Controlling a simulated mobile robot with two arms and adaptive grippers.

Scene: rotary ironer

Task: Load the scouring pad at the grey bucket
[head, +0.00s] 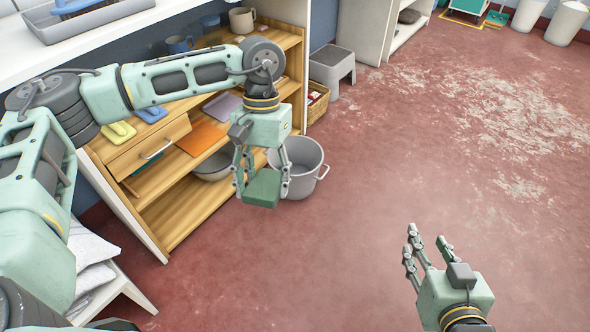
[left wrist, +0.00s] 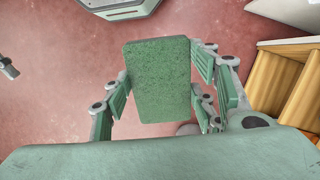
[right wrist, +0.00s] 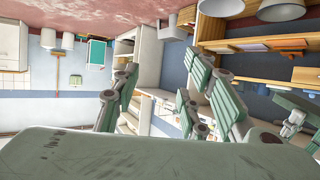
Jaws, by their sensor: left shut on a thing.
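The scouring pad (head: 262,189) is a green rectangular block. My left gripper (head: 262,180) is shut on it and holds it in the air, in front of the wooden shelf unit. In the left wrist view the pad (left wrist: 158,80) sits between the finger pads of the left gripper (left wrist: 160,85). The grey bucket (head: 305,165) stands on the floor with two handles and an open top. In the head view it is just behind and right of the pad, partly hidden by the gripper. My right gripper (head: 427,250) is open and empty over the floor at lower right; its fingers also show in the right wrist view (right wrist: 170,95).
The wooden shelf unit (head: 185,195) stands left of the bucket and holds cloths, mugs and a bowl (head: 215,167). A wicker basket (head: 317,103) and a grey step stool (head: 334,68) stand behind the bucket. The red floor to the right is clear.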

